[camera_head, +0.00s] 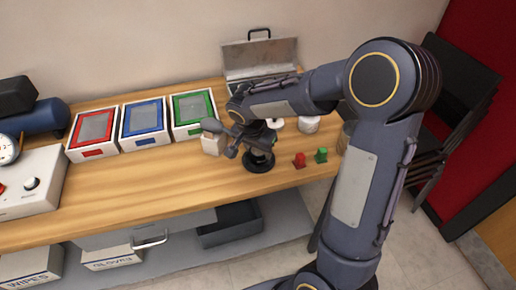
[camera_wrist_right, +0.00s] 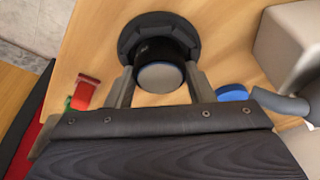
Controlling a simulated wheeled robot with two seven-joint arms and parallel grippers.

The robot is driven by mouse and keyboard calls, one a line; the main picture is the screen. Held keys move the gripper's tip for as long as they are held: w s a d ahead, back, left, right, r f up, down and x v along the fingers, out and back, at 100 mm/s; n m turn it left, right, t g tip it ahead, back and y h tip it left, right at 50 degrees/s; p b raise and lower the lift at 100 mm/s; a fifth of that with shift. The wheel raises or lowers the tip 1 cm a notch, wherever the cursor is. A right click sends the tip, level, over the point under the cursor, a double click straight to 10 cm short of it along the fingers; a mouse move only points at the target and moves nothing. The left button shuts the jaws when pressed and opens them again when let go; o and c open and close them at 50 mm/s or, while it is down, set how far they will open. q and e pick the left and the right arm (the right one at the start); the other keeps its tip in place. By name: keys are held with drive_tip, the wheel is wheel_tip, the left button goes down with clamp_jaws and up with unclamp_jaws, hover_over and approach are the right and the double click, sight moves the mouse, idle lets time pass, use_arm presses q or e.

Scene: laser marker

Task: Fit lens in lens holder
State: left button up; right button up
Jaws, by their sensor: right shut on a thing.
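My right gripper (camera_wrist_right: 160,88) points down at the bench, its two fingers shut on a dark cylindrical lens (camera_wrist_right: 160,76) with a grey end face and a thin blue line at its rim. The lens is over the lens holder, a black piece with a wide round base (camera_wrist_right: 130,37). I cannot tell whether the lens is seated in it or just above it. In the head view the holder's base (camera_head: 258,164) stands on the bench below my right gripper (camera_head: 257,146), which hides most of the lens. My left gripper is not in view.
Red (camera_head: 94,128), blue (camera_head: 144,119) and green (camera_head: 193,111) framed boxes line the back. An open metal case (camera_head: 262,55) stands behind my arm. Small red (camera_head: 299,160) and green (camera_head: 321,155) pieces lie right of the holder.

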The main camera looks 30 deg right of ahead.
sight(253, 164)
drive_tip(key=o, duration=1.1)
drive_tip(key=shift+f, duration=0.1)
drive_tip(key=shift+c, duration=0.2)
drive_tip(key=shift+r, duration=0.55)
drive_tip(key=v, duration=1.1)
drive_tip(key=s+a+f+n+t+y, duration=0.1)
drive_tip(key=s+n, duration=0.4)
drive_tip(key=s, duration=0.5)
drive_tip(key=s+a+f+n+t+y, duration=0.1)
drive_tip(key=s+a+n+t+y, duration=0.2)
drive_tip(key=s, duration=0.7)
drive_tip(key=n+y, duration=0.2)
drive_tip(key=shift+s+a+f+y, duration=0.3)
drive_tip(key=shift+s+f, duration=0.05)
